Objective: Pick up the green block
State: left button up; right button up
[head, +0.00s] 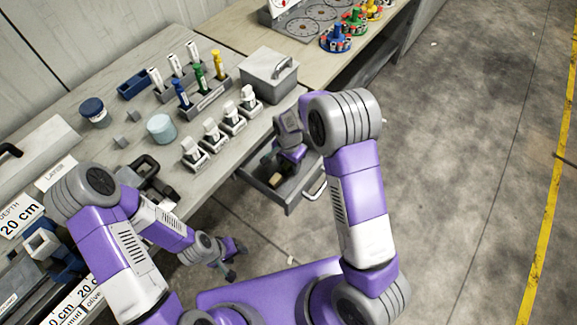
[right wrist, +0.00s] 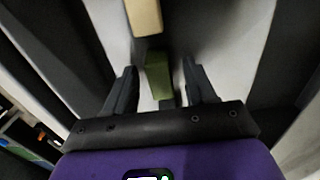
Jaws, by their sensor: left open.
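The green block (right wrist: 158,78) shows in the right wrist view, inside the open drawer. It sits between the two fingers of my right gripper (right wrist: 160,70), with a gap on each side. The right gripper is open, and in the head view it reaches down into the drawer (head: 309,191). The green block cannot be made out in the head view. My left gripper (head: 236,260) is open and empty, low in front of the bench.
A tan block (right wrist: 144,16) lies just beyond the green block. The drawer walls stand close around my right gripper. The bench above holds a grey box (head: 267,76), a marker rack (head: 207,99) and a light blue cylinder (head: 161,128).

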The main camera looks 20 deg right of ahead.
grip_shut()
jog(key=shift+r, duration=0.1)
